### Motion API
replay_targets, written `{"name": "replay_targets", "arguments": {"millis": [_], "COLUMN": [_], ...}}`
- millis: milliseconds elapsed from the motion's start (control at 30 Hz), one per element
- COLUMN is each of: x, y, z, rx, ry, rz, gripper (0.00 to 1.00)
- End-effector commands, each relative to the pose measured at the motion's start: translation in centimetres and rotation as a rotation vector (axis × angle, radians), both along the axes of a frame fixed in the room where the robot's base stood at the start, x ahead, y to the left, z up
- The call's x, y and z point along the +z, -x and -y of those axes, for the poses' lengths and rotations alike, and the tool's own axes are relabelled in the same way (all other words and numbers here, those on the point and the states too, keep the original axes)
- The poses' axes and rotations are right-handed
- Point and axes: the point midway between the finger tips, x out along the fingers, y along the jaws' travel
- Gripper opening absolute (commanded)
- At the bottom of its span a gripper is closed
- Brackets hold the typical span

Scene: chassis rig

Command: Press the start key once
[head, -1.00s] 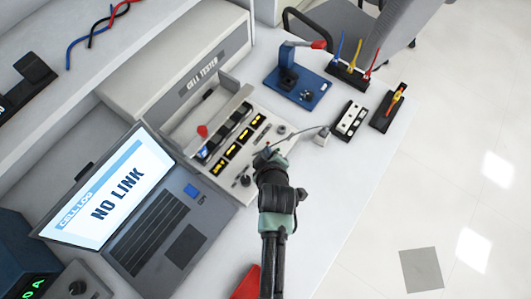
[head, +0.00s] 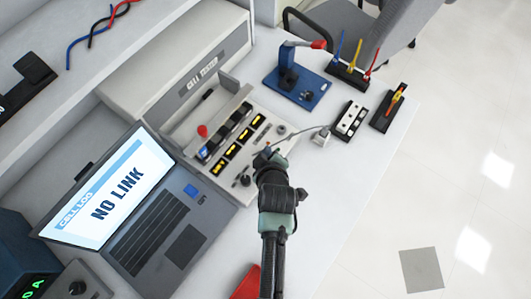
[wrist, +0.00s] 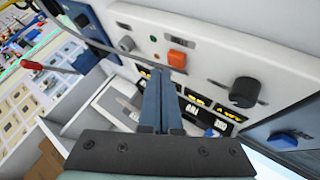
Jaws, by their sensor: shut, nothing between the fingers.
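The cell tester (head: 215,170) stands on the bench with a light sloped control panel. In the wrist view an orange square key (wrist: 177,59) sits on the panel (wrist: 215,68), between small round indicators and a black knob (wrist: 245,91). I cannot read a label on the key. My gripper (head: 267,157) is over the panel's near right edge in the head view and hides part of it. In the wrist view my gripper (wrist: 167,78) is shut and empty, its tips just short of the key in the picture; I cannot tell whether they touch anything.
A laptop (head: 165,225) showing NO LINK stands left of the tester. A blue fixture with a red-handled lever (head: 300,85), a white-topped block (head: 349,120) and a black holder (head: 388,108) are to the right. Bench is clear right of my arm.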

Motion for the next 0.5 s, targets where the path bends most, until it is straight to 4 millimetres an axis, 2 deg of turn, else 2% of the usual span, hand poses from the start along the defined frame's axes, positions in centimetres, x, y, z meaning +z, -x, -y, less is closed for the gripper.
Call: {"name": "replay_targets", "arguments": {"millis": [233, 500], "x": [-0.89, -0.83], "y": [0.0, 0.0], "z": [-0.01, -0.01], "rx": [0.0, 0.0], "ry": [0.0, 0.0], "rz": [0.0, 0.0], "gripper": [0.0, 0.0]}}
